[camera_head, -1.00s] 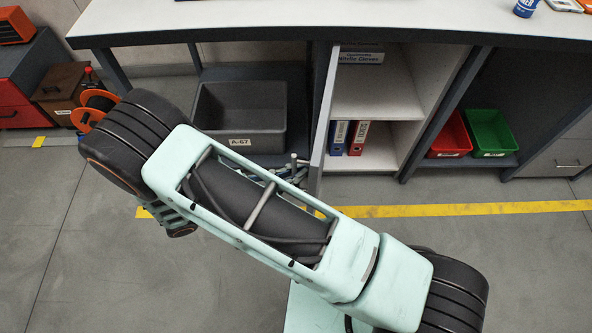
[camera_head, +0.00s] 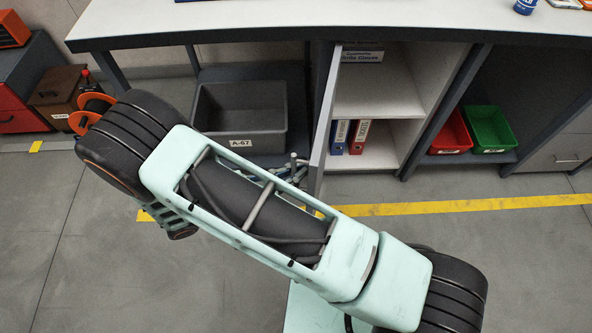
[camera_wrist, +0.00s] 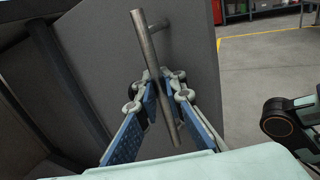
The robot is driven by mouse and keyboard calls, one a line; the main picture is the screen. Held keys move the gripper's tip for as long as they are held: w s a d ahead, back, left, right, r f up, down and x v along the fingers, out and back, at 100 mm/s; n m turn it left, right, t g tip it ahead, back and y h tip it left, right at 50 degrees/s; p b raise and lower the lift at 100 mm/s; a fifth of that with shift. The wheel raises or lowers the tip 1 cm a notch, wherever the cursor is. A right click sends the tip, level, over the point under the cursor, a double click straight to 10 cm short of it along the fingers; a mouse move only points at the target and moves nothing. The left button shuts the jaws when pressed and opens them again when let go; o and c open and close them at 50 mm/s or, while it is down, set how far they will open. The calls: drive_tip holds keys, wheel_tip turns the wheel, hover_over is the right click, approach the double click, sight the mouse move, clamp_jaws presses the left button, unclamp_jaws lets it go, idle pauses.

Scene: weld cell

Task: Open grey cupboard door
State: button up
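The grey cupboard door (camera_head: 324,125) stands swung well out from the cupboard, seen nearly edge-on in the head view. Its inside shelves (camera_head: 378,92) show to the right. In the wrist view, the door's grey face (camera_wrist: 195,60) fills the middle, with a metal bar handle (camera_wrist: 146,45) slightly tilted. My gripper (camera_wrist: 158,84) has its two blue-padded fingers on either side of the bar, closed in on it at the tips. In the head view, my gripper (camera_head: 285,172) is mostly hidden behind my arm, left of the door.
A grey bin (camera_head: 240,105) labelled A-67 sits left of the door. Binders (camera_head: 350,136) stand on the lower shelf. Red (camera_head: 451,132) and green (camera_head: 489,130) bins are at right. A worktop (camera_head: 300,22) overhangs the cupboard. The floor in front is clear.

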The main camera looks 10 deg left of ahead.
drive_tip(key=o, duration=0.5)
drive_tip(key=shift+s, duration=0.35)
drive_tip(key=shift+w, duration=0.1)
drive_tip(key=shift+a, duration=0.15)
drive_tip(key=v, duration=1.1)
drive_tip(key=shift+s+a, duration=0.25)
drive_tip(key=shift+a, duration=0.1)
drive_tip(key=shift+w, duration=0.1)
